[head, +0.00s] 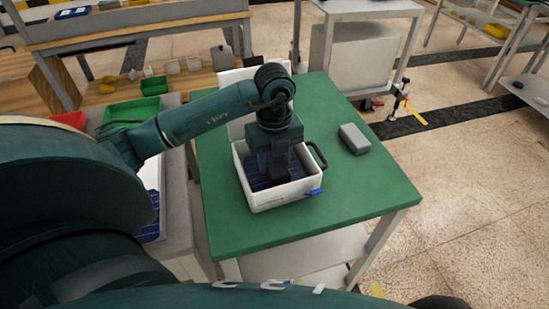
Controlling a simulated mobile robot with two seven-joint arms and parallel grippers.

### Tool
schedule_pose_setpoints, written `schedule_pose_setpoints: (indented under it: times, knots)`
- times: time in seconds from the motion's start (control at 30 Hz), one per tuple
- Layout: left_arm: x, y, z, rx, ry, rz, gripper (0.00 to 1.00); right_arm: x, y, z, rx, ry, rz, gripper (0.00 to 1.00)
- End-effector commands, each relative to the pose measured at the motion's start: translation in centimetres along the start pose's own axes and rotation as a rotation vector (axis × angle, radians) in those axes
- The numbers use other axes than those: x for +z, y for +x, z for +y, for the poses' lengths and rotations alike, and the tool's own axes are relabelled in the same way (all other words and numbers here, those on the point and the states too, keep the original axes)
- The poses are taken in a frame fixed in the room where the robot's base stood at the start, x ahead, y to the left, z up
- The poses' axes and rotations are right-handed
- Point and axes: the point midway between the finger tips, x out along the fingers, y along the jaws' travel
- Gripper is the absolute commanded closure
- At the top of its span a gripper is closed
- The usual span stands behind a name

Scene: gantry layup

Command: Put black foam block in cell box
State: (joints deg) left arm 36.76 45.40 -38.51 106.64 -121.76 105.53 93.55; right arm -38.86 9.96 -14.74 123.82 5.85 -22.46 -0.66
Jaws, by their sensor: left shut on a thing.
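The white cell box (285,200) stands on the green table, with dark blue gridded cells (256,180) lying inside it. My left arm reaches over from the left, and my left gripper (279,172) points straight down inside the box walls. It is shut on the black foam block (280,178), which is low in the box over the cells. The gripper hides part of the block, and I cannot tell whether the block touches the cells. My right gripper is out of view.
A grey block (354,139) lies on the green table (370,190), right of the box. A black handle (319,155) and a blue piece (314,192) stick out at the box's right side. The table's front and right are clear. Green bins (154,86) stand behind left.

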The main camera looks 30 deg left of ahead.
Motion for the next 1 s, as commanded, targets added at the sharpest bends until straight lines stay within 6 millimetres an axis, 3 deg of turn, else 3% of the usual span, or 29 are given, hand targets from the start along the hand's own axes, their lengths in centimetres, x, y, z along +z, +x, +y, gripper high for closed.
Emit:
schedule_pose_setpoints:
  times: [0.17, 0.2, 0.43, 0.77, 1.0]
  knots:
    - [0.0, 0.5, 0.0, 0.0, 0.0, 0.0, 0.81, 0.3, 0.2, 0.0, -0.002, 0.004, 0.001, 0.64]
    - [0.0, 0.3, 0.0, 0.0, 0.0, 0.0, 0.57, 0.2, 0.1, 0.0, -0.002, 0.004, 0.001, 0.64]
    - [0.0, 0.3, 0.0, 0.0, 0.0, 0.0, 0.38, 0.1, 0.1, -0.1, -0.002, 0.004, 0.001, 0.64]
    - [0.0, -0.4, -0.1, -0.002, 0.0, 0.0, 0.38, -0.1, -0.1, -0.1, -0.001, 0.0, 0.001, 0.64]
    - [0.1, -4.8, -0.1, -0.005, 0.0, -0.003, 0.38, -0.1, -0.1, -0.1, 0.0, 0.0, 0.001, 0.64]
